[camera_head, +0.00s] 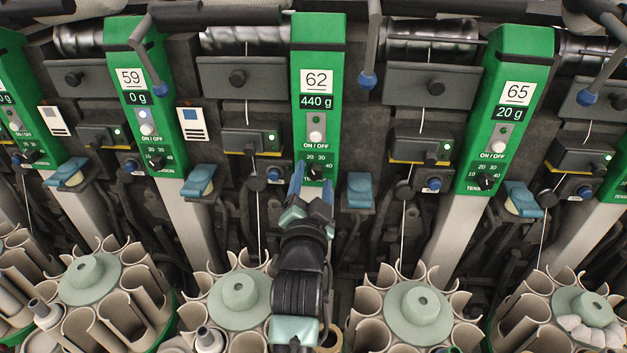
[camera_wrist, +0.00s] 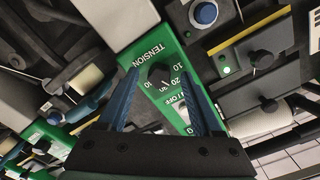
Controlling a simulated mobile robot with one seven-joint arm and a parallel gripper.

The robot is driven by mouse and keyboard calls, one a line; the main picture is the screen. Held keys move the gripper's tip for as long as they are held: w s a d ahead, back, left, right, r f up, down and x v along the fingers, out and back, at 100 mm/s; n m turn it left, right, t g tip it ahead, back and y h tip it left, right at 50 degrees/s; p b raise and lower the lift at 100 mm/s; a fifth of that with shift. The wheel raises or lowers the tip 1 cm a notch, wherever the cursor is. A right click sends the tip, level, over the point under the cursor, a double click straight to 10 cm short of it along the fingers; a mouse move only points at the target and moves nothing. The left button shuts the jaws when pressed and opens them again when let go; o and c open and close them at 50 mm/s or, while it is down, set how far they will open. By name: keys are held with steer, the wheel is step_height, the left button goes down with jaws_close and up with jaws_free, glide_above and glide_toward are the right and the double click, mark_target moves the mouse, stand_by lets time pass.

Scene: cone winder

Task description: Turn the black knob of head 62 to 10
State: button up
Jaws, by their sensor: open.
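Head 62 is the green panel (camera_head: 317,95) in the middle of the head view, with a 62 label and a 440 g display. Its black tension knob (camera_head: 317,172) is low on the panel, with printed scale numbers around it. In the wrist view the knob (camera_wrist: 159,75) appears upside down, below the word TENSION. Which number it points to is too small to tell. My gripper (camera_head: 314,177) is open, its blue fingers reaching up toward the knob. In the wrist view my gripper (camera_wrist: 160,72) has one finger on each side of the knob; contact is not visible.
The white ON/OFF switch (camera_head: 316,136) is just above the knob. Green panels of head 59 (camera_head: 139,90) and head 65 (camera_head: 511,95) stand to either side. A blue lever (camera_head: 361,190) is close right of my gripper. Trays of beige tubes (camera_head: 415,305) stand below.

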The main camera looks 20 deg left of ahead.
jaws_close()
stand_by(0.3)
steer(key=shift+n, duration=0.4)
steer(key=n, duration=0.4)
steer(key=shift+d+n, duration=0.1)
steer(key=shift+n, duration=0.2)
steer(key=shift+n+p, duration=0.45)
steer(key=shift+n, duration=1.85)
jaws_free()
